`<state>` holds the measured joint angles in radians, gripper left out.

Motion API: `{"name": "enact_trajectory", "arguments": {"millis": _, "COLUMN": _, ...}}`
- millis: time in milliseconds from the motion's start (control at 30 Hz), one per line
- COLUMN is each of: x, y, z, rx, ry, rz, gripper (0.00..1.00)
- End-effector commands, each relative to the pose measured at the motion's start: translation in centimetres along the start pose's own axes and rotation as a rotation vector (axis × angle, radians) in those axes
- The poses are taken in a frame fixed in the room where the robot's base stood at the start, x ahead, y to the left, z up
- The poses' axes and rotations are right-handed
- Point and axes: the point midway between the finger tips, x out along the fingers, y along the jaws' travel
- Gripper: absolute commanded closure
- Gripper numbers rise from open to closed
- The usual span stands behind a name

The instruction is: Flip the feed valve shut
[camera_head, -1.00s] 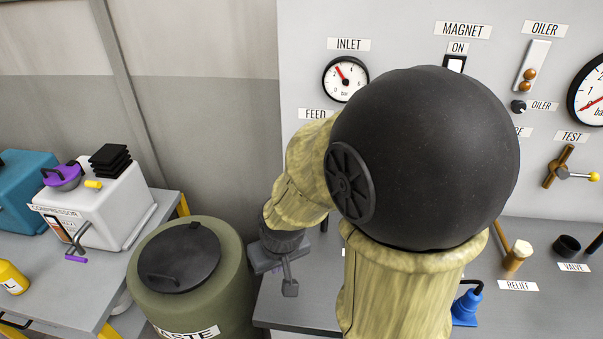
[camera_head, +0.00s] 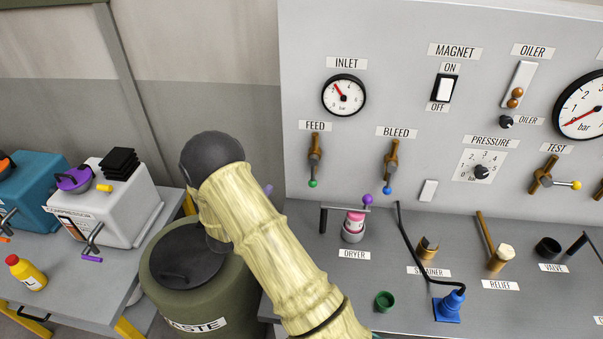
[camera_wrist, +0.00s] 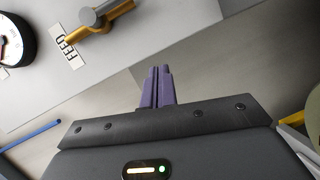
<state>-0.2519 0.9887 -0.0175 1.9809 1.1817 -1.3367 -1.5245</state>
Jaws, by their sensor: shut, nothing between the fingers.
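The feed valve (camera_head: 314,158) is a brass fitting on the grey panel under the FEED label (camera_head: 315,126). Its lever hangs straight down, in line with the brass body, and ends in a green tip (camera_head: 313,183). In the wrist view the valve (camera_wrist: 98,18) shows at the top left beside its label (camera_wrist: 67,50). My gripper (camera_wrist: 157,85) has purple fingers pressed together with nothing between them. It is apart from the valve, to its lower left in the head view, where my arm hides most of it.
The bleed valve (camera_head: 391,165) is right of the feed valve, its blue-tipped lever down. The inlet gauge (camera_head: 344,95) is above. The dryer (camera_head: 354,226) and a black cable stand on the bench below. The waste drum (camera_head: 170,300) is beside my arm at left.

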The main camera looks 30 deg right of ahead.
Motion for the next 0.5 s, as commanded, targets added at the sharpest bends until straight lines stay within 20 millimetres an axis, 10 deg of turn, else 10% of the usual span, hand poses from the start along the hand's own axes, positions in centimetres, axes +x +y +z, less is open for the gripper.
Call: {"name": "enact_trajectory", "arguments": {"millis": 500, "x": -0.7, "y": 0.3, "z": 1.8, "rx": -0.193, "ry": -0.113, "rz": 0.167, "gripper": 1.00}}
